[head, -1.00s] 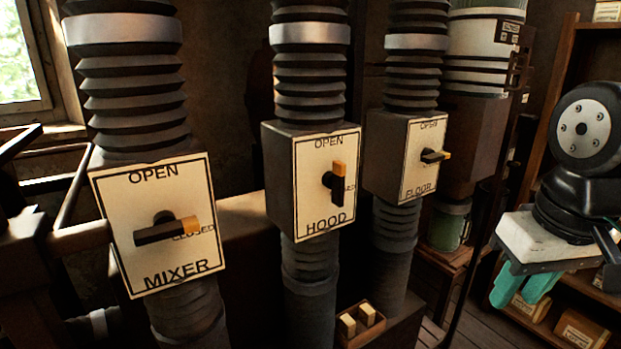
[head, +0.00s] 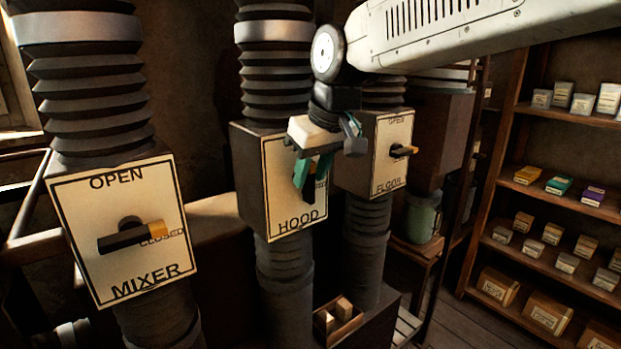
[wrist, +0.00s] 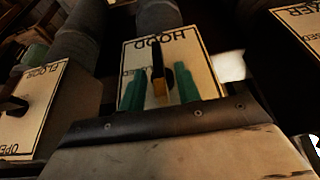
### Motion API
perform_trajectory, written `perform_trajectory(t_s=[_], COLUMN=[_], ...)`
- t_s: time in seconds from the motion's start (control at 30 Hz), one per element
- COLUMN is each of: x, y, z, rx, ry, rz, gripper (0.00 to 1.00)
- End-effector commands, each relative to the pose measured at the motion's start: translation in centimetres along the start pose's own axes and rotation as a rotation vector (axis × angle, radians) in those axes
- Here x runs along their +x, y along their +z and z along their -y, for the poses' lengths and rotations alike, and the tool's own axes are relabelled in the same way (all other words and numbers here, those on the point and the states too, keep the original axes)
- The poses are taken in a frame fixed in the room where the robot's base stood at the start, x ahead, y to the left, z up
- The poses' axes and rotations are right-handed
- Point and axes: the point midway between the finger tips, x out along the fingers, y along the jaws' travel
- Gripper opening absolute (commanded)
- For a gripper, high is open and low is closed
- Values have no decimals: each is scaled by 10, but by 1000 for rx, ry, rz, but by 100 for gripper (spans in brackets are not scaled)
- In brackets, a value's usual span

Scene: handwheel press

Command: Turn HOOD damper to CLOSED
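The HOOD damper box (head: 271,218) stands in the middle of the head view, its pale plate marked OPEN at the top and CLOSED at the right. Its black lever (wrist: 157,62) has an orange end and shows best in the wrist view, upside down. The lever stands upright, orange end toward the OPEN side. My gripper (wrist: 160,88) is open, with one teal finger on each side of the lever and gaps showing. In the head view my gripper (head: 311,172) hides the OPEN word and much of the lever.
The MIXER box (head: 80,250) at left has its lever level, orange end at CLOSED. The FLOOR box (head: 385,165) close at right also has a level lever. A small wooden box (head: 345,328) sits below. Shelves (head: 535,185) with boxes stand at the far right.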

Motion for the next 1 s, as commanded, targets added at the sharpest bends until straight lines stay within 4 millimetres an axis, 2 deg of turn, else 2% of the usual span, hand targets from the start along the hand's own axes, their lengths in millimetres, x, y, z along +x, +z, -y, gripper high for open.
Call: perform_trajectory(t_s=[0.1, 0.2, 0.47, 0.57, 0.6, 1.0], x=[13, 19, 20, 20, 20, 20], y=[0, 0, 0, 0, 0, 0], z=[0, 0, 0, 0, 0, -2], rx=[0, 0, 0, 0, 0, 27], ry=[0, 0, 0, 0, 0, -57], rz=[1, 0, -1, -1, -1, 0], gripper=[33, 33, 33, 8, 5, 5])
